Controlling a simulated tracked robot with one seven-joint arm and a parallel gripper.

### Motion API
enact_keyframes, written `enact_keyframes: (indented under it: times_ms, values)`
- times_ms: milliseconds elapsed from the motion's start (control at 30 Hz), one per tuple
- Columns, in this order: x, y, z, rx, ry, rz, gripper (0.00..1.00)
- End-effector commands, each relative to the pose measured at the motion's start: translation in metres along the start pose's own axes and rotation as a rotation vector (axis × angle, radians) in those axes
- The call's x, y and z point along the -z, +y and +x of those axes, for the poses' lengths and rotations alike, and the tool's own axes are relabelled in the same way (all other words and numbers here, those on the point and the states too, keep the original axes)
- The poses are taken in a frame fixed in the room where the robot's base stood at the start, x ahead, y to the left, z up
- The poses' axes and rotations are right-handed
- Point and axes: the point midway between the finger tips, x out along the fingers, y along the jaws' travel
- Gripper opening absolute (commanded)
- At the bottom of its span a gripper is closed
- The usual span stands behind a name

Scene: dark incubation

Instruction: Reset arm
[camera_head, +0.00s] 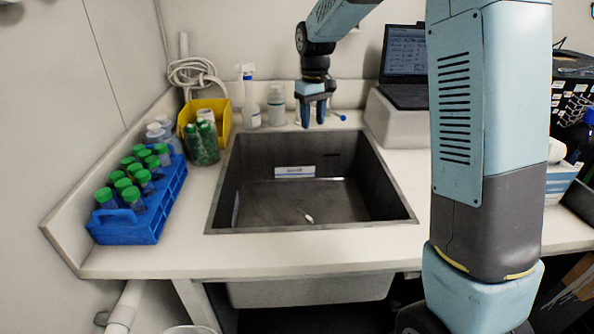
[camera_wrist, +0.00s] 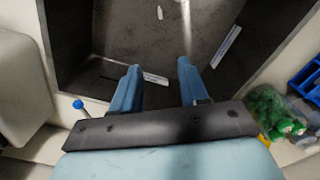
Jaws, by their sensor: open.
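My gripper (camera_head: 313,113) hangs with its blue fingers pointing down, above the back edge of the sink (camera_head: 227,193). In the wrist view my gripper (camera_wrist: 158,84) shows two blue fingers apart, with nothing between them. The dark sink basin lies beneath and beyond the fingertips in that view. My upper arm comes in from the top right in the head view.
A blue rack (camera_head: 123,228) of green-capped tubes stands left of the sink. A yellow bin (camera_head: 222,108), a spray bottle (camera_head: 249,108) and another bottle (camera_head: 276,106) stand behind it. A laptop (camera_head: 404,66) sits at back right. A small white object (camera_head: 308,217) lies in the sink.

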Motion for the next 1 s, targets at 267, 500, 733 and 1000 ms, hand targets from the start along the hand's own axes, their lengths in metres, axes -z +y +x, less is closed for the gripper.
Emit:
enact_keyframes:
  times_ms: [267,500,733,1000]
  values:
    - [-0.028,0.004,-0.026,-0.011,0.040,0.040,0.44]
    - [-0.090,0.007,-0.069,-0.033,0.117,0.127,0.44]
    - [-0.151,0.005,-0.098,-0.054,0.193,0.209,0.44]
    - [-0.223,-0.005,-0.117,-0.078,0.282,0.306,0.44]
